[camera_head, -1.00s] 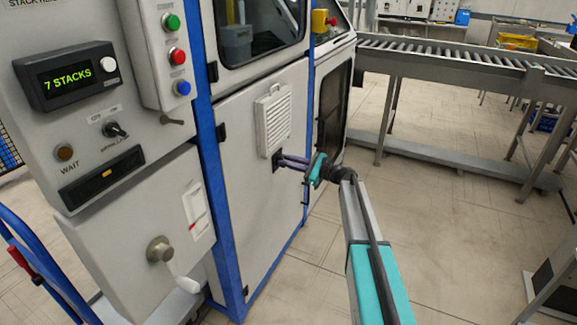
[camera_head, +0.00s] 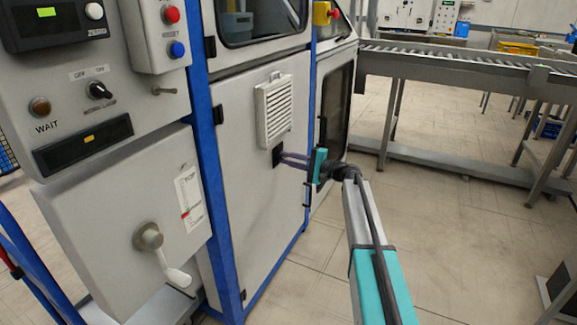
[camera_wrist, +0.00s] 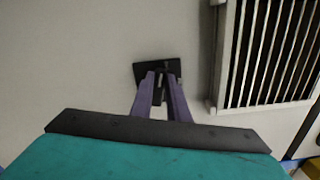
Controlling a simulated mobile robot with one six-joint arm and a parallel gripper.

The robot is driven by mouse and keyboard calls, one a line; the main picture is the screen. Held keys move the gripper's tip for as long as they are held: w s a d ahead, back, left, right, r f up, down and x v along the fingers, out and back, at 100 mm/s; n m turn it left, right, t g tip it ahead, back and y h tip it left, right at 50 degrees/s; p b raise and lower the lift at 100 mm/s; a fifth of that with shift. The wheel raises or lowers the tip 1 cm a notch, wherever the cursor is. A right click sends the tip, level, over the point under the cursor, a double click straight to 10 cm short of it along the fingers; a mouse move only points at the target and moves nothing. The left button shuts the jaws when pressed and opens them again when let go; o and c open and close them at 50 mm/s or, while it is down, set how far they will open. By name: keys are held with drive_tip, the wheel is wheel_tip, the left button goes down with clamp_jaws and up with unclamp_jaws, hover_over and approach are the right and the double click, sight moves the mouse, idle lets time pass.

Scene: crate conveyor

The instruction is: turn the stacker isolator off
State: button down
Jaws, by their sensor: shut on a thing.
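My gripper (camera_head: 292,161) reaches to the grey cabinet door under the vent. In the wrist view its two purple fingers (camera_wrist: 161,92) are shut on a small black fitting (camera_wrist: 143,71) on the door; their tips hide part of it. A yellow box with a red knob (camera_head: 321,13) sits at the upper right of the cabinet. A black selector knob (camera_head: 98,90) under an OFF/ON label is on the left panel. A grey hub with a white crank handle (camera_head: 149,237) is on the lower left box. I cannot read a label naming the isolator.
The louvred vent (camera_head: 274,110) is just above my gripper, to the right in the wrist view. Blue frame posts (camera_head: 212,160) edge the door. A roller conveyor (camera_head: 450,63) stands at the right. The floor (camera_head: 450,260) at the lower right is mostly clear.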

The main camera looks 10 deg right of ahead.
drive_tip(key=shift+s+a+f+n+b, duration=0.1)
drive_tip(key=shift+f+n+b, duration=0.05)
drive_tip(key=shift+n+b, duration=0.5)
drive_tip(key=shift+a+f+n+b, duration=0.15)
drive_tip(key=shift+n+b, duration=0.3)
drive_tip(key=shift+n, duration=0.3)
drive_tip(key=shift+d, duration=0.1)
drive_tip(key=c, duration=1.7)
unclamp_jaws()
drive_tip(key=shift+r, duration=0.1)
drive_tip(key=shift+d, duration=0.15)
drive_tip(key=shift+s+d, duration=0.25)
drive_tip(key=shift+d, duration=0.1)
drive_tip(key=p+v, duration=0.2)
drive_tip(key=v, duration=1)
drive_tip(key=shift+s+d, duration=0.25)
drive_tip(key=shift+d, duration=0.05)
